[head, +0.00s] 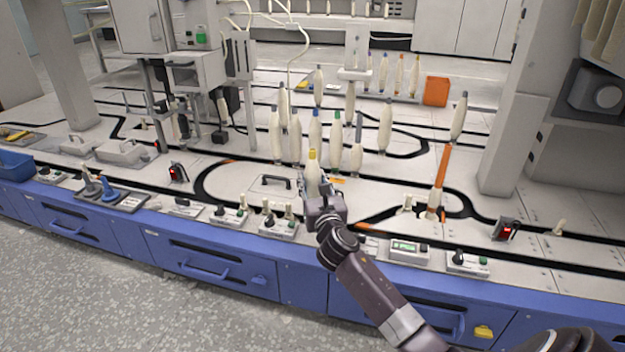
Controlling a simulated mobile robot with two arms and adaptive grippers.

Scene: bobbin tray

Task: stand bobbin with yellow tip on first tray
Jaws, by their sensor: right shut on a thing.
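A cream bobbin with a yellow tip (312,171) stands roughly upright at the middle of the white worktop. My right gripper (322,196) is shut on its lower part, and the gripper hides the bobbin's foot. I cannot tell whether the foot touches anything. Several other bobbins stand just behind, among them one with a blue tip (315,132) and one with a green tip (336,134). I cannot make out which surface is the first tray. My left gripper is not in view.
An orange post (440,180) carrying a dark-tipped bobbin (459,118) rises at the right. A white panel with a dark handle (273,186) lies left of my gripper. Switch boxes (279,224) line the front edge. An orange box (436,91) stands at the back.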

